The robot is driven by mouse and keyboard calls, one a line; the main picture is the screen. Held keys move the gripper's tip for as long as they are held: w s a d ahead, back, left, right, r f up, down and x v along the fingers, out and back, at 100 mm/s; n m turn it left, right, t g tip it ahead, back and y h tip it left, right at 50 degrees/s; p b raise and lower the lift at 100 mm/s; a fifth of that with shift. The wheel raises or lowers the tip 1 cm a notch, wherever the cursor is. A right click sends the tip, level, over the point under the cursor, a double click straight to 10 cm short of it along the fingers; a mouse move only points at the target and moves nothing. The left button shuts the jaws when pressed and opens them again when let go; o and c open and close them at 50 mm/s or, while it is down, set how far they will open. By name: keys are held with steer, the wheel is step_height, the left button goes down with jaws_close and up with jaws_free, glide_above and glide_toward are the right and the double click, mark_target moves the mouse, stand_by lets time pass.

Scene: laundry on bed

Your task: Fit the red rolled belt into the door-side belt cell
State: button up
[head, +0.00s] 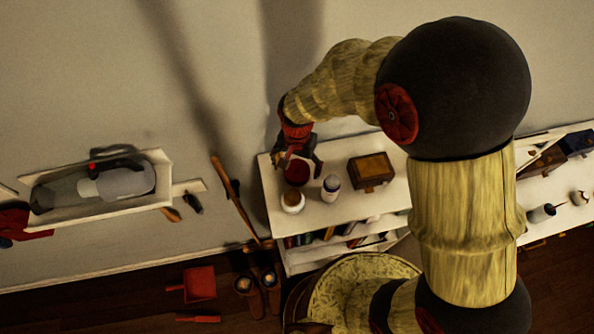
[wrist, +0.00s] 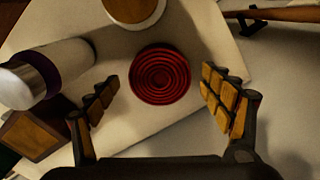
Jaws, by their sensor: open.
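The red rolled belt (wrist: 160,73) lies as a round coil on the white top of a shelf unit (head: 340,206). In the head view the belt (head: 297,173) is just below my gripper (head: 298,152). In the wrist view my gripper (wrist: 158,90) is open, with one finger to each side of the belt and a clear gap on both sides. Nothing is held. I cannot tell the height of the fingers above the top. I cannot make out the door-side belt cell in either view.
A white jar (head: 292,203) and a grey-white bottle (head: 331,188) stand close to the belt. A brown wooden box (head: 371,171) sits to their right. Several items fill the shelf below. A wall tray (head: 100,192) holding a handheld vacuum is at left.

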steer(key=shift+c, duration=1.1)
steer(key=c, duration=1.3)
steer(key=shift+o, duration=0.2)
steer(key=shift+r, duration=0.15)
